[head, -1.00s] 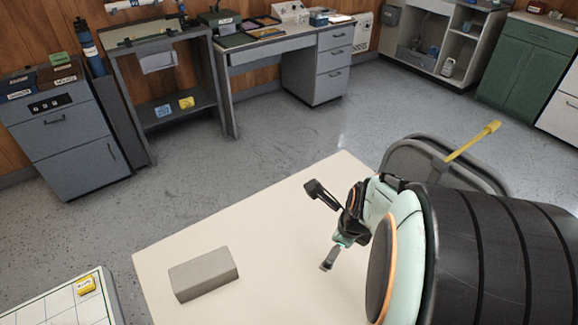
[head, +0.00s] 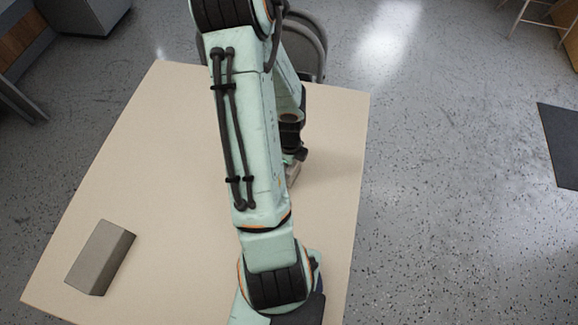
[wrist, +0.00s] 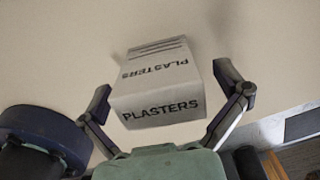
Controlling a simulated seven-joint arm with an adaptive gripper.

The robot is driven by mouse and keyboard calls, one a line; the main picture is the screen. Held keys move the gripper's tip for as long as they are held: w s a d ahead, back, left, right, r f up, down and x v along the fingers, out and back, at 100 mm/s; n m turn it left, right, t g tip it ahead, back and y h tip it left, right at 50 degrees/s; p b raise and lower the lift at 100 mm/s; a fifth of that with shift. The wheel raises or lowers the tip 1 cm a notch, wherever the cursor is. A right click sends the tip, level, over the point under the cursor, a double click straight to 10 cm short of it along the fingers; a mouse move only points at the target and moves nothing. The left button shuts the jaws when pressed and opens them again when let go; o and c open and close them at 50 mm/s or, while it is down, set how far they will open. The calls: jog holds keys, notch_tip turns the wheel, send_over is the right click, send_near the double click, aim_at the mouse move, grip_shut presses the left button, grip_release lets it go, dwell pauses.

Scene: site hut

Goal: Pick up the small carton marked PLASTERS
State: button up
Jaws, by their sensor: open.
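The small carton marked PLASTERS (wrist: 155,92) is pale grey-white with dark lettering on two faces. In the wrist view it stands on the pale tabletop between the two fingers of my gripper (wrist: 167,88). The fingers are apart, one on each side of the carton. I see a gap at the left finger; the right finger is close to the carton's edge, and I cannot tell if it touches. In the head view my arm hides most of the gripper (head: 293,160) and nearly all of the carton.
A grey block (head: 100,257) lies on the left part of the cream table (head: 150,160), well away from my gripper. A dark chair (head: 307,45) stands behind the table's far edge. The table's right edge is near my arm, with speckled floor (head: 450,200) beyond.

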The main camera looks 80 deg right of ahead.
jog(key=c, duration=1.1)
jog(key=shift+c, duration=0.2)
